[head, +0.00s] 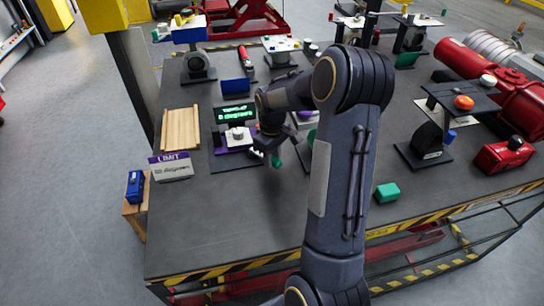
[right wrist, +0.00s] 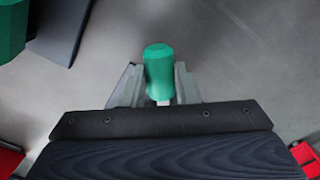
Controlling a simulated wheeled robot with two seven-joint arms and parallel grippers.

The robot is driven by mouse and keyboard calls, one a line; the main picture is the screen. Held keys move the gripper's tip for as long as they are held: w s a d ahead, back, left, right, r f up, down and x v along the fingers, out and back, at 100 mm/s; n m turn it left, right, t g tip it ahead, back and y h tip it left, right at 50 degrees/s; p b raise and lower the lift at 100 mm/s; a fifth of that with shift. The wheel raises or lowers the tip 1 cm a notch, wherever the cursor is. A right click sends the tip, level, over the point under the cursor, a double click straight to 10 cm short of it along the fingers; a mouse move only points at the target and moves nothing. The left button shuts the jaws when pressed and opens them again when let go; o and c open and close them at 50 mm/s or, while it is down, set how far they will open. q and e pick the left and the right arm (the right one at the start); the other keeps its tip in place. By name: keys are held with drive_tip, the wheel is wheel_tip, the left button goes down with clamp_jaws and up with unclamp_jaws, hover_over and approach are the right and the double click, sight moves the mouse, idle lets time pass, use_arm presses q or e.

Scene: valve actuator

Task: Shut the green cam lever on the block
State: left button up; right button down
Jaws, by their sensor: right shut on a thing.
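My right gripper (head: 268,155) reaches down over the middle of the dark bench. In the right wrist view its two fingers (right wrist: 155,90) are shut on the rounded green handle of the cam lever (right wrist: 159,65), one finger on each side. A pale stem shows below the handle. In the head view the green lever end (head: 276,160) shows just below the gripper. A bit of green (head: 311,136) shows beside my forearm; my arm hides most of what is there, and I cannot tell whether it is the block. My left gripper is not in view.
Left of the gripper stand a green-lit display (head: 235,112) and a wooden slatted board (head: 182,129). A loose green box (head: 387,193) lies right of my arm. Red machinery (head: 490,82) fills the right side.

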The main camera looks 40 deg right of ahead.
drive_tip(key=c, duration=1.1)
unclamp_jaws()
